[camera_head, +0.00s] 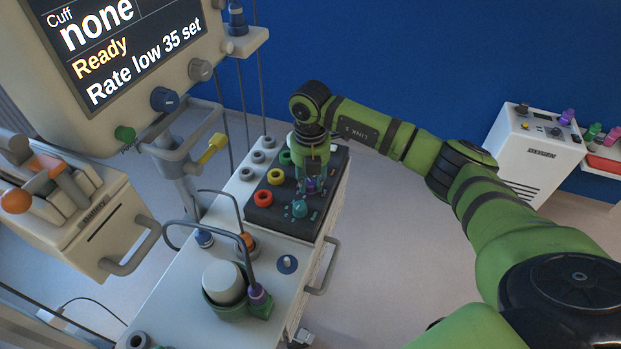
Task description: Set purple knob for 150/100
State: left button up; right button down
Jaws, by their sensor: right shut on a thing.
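A purple knob (312,186) sits on a black panel (268,219) on top of the white cart, beside a teal knob (299,208). My right gripper (314,182) points down over the panel from above, shut around the purple knob, with its fingers partly hiding it. The knob's pointer and scale marks are too small to read. A monitor (130,45) at upper left reads "Cuff none", "Ready" and "Rate low 35 set". My left gripper is not in view.
A white cup (224,283) in a green holder and a looped hose stand on the cart's near part. A white unit (531,155) stands at right; open floor lies between.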

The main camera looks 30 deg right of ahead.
aim_at(310, 183)
jog(key=c, duration=1)
grip_release()
jog(key=shift+s+a+f, duration=0.1)
jog(key=shift+s+f, duration=0.1)
jog(key=shift+o, duration=0.2)
jog(key=shift+r, duration=0.1)
jog(key=shift+w+r, duration=0.1)
jog(key=shift+r, duration=0.25)
notch_tip(310, 183, up, 11)
jog(key=shift+r, duration=0.2)
